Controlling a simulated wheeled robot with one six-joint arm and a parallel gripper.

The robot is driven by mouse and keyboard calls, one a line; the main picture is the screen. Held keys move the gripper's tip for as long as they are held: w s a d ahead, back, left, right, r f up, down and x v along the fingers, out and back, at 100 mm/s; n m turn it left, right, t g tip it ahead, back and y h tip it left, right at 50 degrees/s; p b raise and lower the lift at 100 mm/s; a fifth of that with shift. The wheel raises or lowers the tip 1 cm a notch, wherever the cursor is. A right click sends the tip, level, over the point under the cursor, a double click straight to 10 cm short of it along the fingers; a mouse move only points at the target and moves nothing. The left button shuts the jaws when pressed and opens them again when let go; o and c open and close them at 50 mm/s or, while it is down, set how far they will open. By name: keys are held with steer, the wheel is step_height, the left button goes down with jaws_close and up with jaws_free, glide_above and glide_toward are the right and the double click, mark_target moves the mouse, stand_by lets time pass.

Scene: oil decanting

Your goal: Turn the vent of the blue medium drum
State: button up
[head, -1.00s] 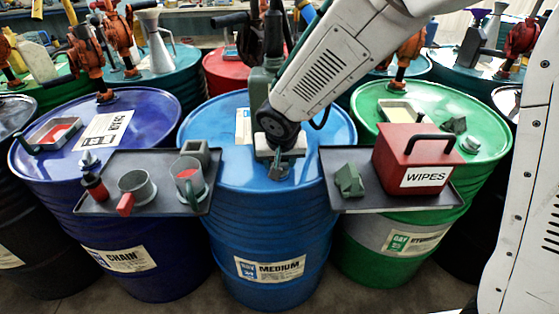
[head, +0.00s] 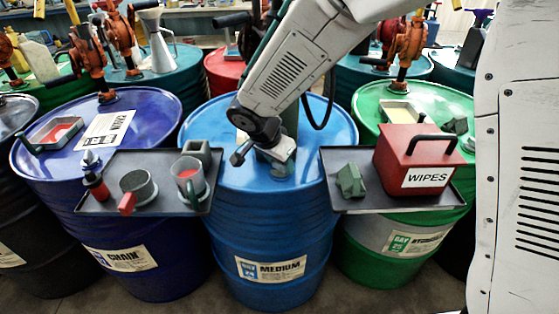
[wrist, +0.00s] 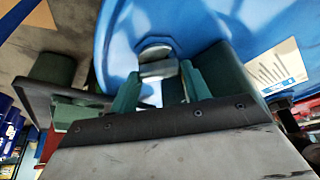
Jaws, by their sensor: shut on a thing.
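The blue medium drum (head: 262,225), labelled MEDIUM, stands upright in the middle of the head view, and its blue top fills much of the wrist view (wrist: 215,25). Its vent (wrist: 158,67) is a small metallic piece on the drum top, between my green fingers in the wrist view. My gripper (head: 280,168) is low over the front part of the drum top and shut on the vent. In the head view the gripper and wrist largely hide the vent. The wrist is tilted, with its housing to the left of the fingers.
A dark tray (head: 150,206) with cups juts in on the left, by the chain drum (head: 150,270). Another tray (head: 400,203) on the right bears a red WIPES box (head: 420,160) and a green block (head: 350,180). The gap between the trays is narrow. Pumps stand behind.

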steer(key=shift+m, duration=0.4)
steer(key=o, duration=1)
